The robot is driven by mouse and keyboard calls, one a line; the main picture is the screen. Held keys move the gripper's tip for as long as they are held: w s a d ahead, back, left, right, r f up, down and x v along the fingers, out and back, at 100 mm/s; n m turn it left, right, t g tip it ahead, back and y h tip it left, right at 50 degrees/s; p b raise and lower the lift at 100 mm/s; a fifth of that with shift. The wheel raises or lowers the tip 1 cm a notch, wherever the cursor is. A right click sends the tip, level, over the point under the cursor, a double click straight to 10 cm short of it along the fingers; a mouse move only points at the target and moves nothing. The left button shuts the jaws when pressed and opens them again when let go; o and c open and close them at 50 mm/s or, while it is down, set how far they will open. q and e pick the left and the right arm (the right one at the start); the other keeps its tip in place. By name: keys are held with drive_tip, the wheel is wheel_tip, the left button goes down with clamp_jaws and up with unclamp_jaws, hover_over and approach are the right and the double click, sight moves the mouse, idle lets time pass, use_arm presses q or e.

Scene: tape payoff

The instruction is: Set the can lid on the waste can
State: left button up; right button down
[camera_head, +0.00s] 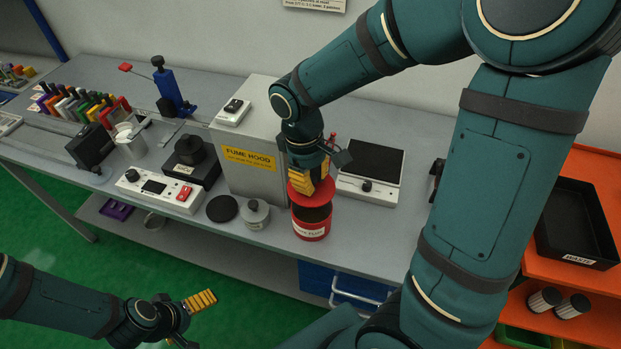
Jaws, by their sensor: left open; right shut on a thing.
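The red waste can (311,230) stands near the bench's front edge, right of the fume hood, with a pale label on its front. Its dark mouth shows below the lid. The red can lid (306,194) is above the can's back left rim, tilted, with a gap at the front. My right gripper (318,180), yellow-fingered and reaching down from above, is shut on the lid; the exact grip point is partly hidden by the fingers. My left gripper (192,318) is open and empty at the lower left, over the floor in front of the bench.
A white hotplate-like device (370,170) is to the right. An orange shelf with a black waste tray (577,225) is at far right.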

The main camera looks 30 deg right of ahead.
drive_tip(key=shift+d+f+b, duration=0.1)
drive_tip(key=shift+f+b, duration=0.55)
drive_tip(key=shift+f, duration=0.15)
wheel_tip(320, 180, down, 3)
drive_tip(key=shift+r+b, duration=0.2)
drive_tip(key=shift+b, duration=1)
drive_tip(key=shift+f+b, duration=0.7)
drive_tip(key=shift+f, duration=0.35)
drive_tip(key=shift+f, duration=0.35)
drive_tip(key=shift+c, duration=0.8)
unclamp_jaws()
